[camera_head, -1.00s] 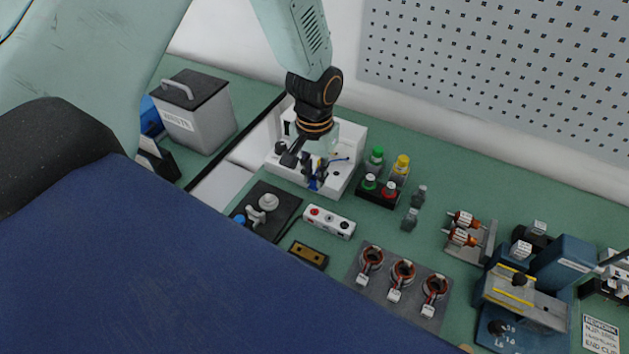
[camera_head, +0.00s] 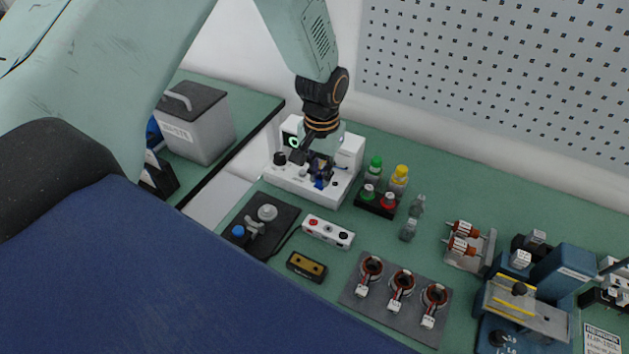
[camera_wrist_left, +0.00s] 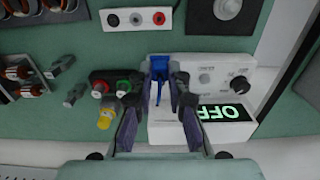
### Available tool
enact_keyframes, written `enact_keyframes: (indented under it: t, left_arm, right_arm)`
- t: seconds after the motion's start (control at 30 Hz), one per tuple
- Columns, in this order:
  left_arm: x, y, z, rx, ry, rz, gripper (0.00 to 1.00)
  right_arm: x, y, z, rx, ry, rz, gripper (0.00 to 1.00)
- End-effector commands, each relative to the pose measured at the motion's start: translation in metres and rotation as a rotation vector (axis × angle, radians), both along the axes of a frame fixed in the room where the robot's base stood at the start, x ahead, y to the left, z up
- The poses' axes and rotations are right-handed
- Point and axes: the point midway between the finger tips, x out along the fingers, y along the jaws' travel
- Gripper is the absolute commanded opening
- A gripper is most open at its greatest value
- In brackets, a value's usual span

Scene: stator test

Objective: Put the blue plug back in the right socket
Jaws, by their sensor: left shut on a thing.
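The white test unit (camera_head: 282,178) stands near the back wall. In the left wrist view its front panel (camera_wrist_left: 212,74) has knobs and a lit display (camera_wrist_left: 224,113) reading OFF. My left gripper (camera_head: 319,176) is over the front of this unit, shut on the blue plug (camera_head: 320,184). In the left wrist view, the blue plug (camera_wrist_left: 186,92) is by the dark fingers of the left gripper (camera_wrist_left: 168,76), at the panel. I cannot tell whether its tip is in a socket; the fingers hide the sockets. My right gripper is not in view.
A black holder with green, red and yellow capped parts (camera_head: 376,204) stands close right of the unit. A white box with coloured jacks (camera_head: 328,231) and a dark plate with knobs (camera_head: 268,228) lie in front. A grey bin (camera_head: 196,130) stands at left.

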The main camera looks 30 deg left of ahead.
Motion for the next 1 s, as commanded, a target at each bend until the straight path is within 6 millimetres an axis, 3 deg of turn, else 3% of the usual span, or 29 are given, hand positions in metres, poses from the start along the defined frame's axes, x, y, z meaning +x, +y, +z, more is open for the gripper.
enact_keyframes:
  t: [0.6, 1.0]
  left_arm:
    - [0.079, 0.006, -0.003, 0.0, -0.002, -0.001, 0.0]
    - [0.089, 0.006, 0.0, 0.0, 0.0, -0.001, 0.0]
  right_arm:
    - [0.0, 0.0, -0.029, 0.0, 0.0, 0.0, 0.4]
    - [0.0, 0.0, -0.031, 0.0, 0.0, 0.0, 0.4]
